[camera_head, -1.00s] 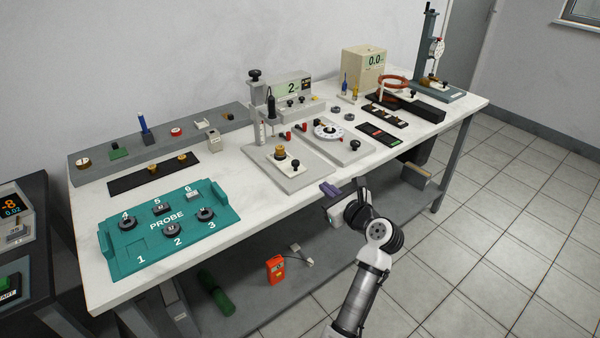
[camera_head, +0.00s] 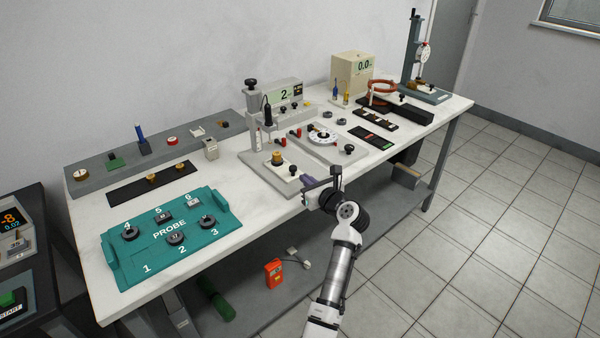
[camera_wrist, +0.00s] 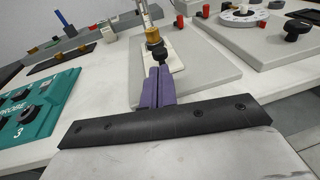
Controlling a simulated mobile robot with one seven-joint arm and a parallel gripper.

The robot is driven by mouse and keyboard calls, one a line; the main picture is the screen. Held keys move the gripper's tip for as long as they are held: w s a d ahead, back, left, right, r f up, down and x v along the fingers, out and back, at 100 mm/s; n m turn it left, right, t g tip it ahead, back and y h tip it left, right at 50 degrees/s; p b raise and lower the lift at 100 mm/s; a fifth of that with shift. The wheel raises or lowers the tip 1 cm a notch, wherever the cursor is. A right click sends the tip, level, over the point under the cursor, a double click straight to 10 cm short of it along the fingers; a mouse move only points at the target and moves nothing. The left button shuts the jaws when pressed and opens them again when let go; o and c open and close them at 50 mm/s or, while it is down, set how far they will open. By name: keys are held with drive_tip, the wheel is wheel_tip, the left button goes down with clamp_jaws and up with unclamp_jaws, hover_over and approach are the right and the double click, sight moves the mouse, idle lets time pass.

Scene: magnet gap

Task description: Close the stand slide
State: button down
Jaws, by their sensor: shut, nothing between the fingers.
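My gripper (camera_head: 308,182) is at the bench's front edge, in front of a grey base plate (camera_head: 262,172). In the wrist view its purple fingers (camera_wrist: 158,72) are together and empty. They point at a pale slide plate (camera_wrist: 178,62) on that base. The slide carries a black knob (camera_wrist: 158,48) and a brass post (camera_wrist: 152,34); the fingertips appear close in front of the knob, though I cannot tell whether they touch. In the head view the slide's brass post (camera_head: 277,158) and black knob (camera_head: 293,170) stand in front of a grey upright stand (camera_head: 252,120).
A plate with a white dial (camera_head: 322,134) and black knob (camera_head: 348,149) lies just right of the base. A teal PROBE tray (camera_head: 170,235) lies to the left. Bare white benchtop (camera_head: 255,207) separates tray and base. A dial-gauge stand (camera_head: 413,60) is at the far right.

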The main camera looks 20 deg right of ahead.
sight(291, 168)
drive_tip(key=shift+p+x, duration=0.3)
drive_tip(key=shift+x, duration=1.9)
drive_tip(key=x, duration=0.3)
drive_tip(key=shift+w+a+r, duration=0.15)
drive_tip(key=shift+a+r, duration=0.1)
drive_tip(key=shift+a, duration=0.1)
drive_tip(key=shift+w+a, duration=0.1)
drive_tip(key=shift+w, duration=0.1)
drive_tip(key=shift+r, duration=0.3)
